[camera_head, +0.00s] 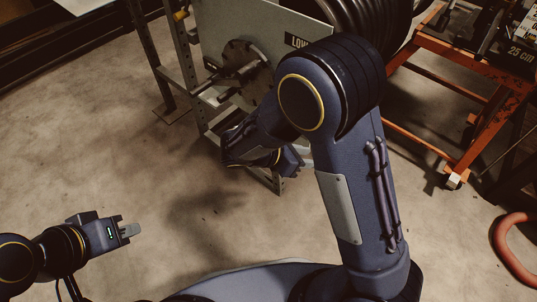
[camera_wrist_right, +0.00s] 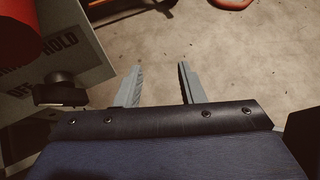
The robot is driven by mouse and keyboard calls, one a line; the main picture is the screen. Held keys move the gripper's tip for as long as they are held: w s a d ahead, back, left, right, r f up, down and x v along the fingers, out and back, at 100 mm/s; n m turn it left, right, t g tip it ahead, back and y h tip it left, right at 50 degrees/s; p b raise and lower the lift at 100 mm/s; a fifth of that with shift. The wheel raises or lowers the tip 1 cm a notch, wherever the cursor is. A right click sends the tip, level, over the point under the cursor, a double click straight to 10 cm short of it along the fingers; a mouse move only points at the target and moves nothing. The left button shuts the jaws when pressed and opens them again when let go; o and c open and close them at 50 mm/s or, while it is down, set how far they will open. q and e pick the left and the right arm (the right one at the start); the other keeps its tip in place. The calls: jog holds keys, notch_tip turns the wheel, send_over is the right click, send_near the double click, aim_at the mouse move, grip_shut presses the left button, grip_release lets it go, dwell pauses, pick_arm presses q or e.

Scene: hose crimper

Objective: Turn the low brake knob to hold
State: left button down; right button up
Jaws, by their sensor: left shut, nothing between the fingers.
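In the right wrist view, a black knob (camera_wrist_right: 60,92) stands on a grey panel (camera_wrist_right: 92,58) at the left. The word HOLD is printed above it; other lettering beside it is partly covered, and which mark the knob points to is unclear. My right gripper (camera_wrist_right: 158,72) is open and empty, with its two grey fingers apart over the floor, right of the knob and not touching it. In the head view my right arm covers the knob's area below a label starting with LO (camera_head: 297,41). My left gripper (camera_head: 130,231) is shut and empty at the lower left, away from the machine.
A grey machine frame (camera_head: 186,62) carries a dark round part with metal bars (camera_head: 240,66). An orange trolley (camera_head: 478,134) stands at the right. A red ring-shaped object (camera_head: 507,250) lies at the right edge. The floor around my left gripper is clear.

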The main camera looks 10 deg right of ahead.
jog(key=w+a+f+n+t+h, duration=0.35)
jog(key=w+a+n+t, duration=0.25)
jog(key=a+n+t, duration=0.35)
jog(key=b+x, duration=0.2)
jog(key=x, duration=0.5)
jog(key=shift+w+f+n, duration=0.25)
jog(key=shift+n, duration=0.1)
jog(key=shift+y, duration=0.25)
jog(key=c, duration=0.6)
